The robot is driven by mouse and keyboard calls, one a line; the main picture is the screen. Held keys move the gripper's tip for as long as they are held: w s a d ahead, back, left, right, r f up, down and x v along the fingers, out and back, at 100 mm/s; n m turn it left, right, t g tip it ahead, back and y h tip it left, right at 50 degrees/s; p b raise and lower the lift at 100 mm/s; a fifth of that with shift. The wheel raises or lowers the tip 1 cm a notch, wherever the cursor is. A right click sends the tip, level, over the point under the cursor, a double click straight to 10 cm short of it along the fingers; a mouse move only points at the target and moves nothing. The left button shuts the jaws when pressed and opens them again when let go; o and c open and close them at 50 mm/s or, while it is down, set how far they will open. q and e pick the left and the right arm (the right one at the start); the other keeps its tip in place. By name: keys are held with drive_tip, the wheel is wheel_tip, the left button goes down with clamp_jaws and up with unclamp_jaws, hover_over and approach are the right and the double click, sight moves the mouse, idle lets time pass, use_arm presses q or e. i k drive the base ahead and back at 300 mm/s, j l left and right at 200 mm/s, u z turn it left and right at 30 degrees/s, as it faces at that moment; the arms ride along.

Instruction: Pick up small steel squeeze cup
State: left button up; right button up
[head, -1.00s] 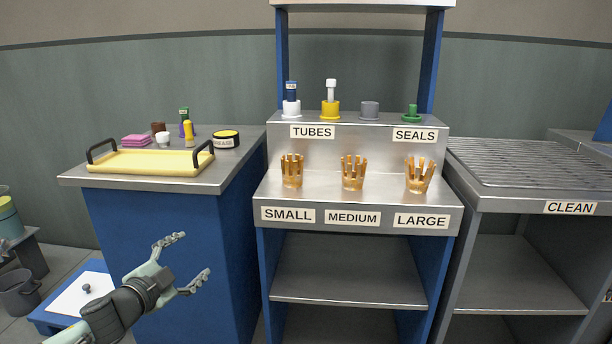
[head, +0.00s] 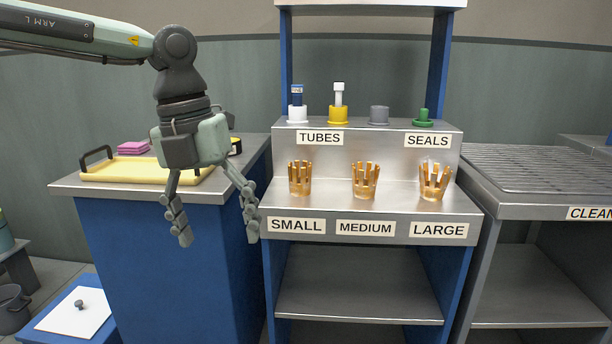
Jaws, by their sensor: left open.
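The small squeeze cup (head: 300,179) stands upright on the lower shelf of the steel rack, above the SMALL label (head: 296,226). It looks golden-orange, with upright prongs around its rim. My left gripper (head: 218,239) is open and empty, fingers pointing down. It hangs to the left of the cup and lower in the picture, in front of the blue cabinet, and is apart from the cup. My right gripper is not in view.
Similar medium (head: 365,181) and large (head: 434,181) cups stand to the right. Tubes and seals sit on the upper step (head: 370,125). A yellow tray (head: 125,170) lies on the left counter, partly behind my gripper. A wire rack (head: 535,165) is at right.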

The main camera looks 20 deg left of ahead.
sight(300, 186)
drive_tip(key=i, duration=1.3)
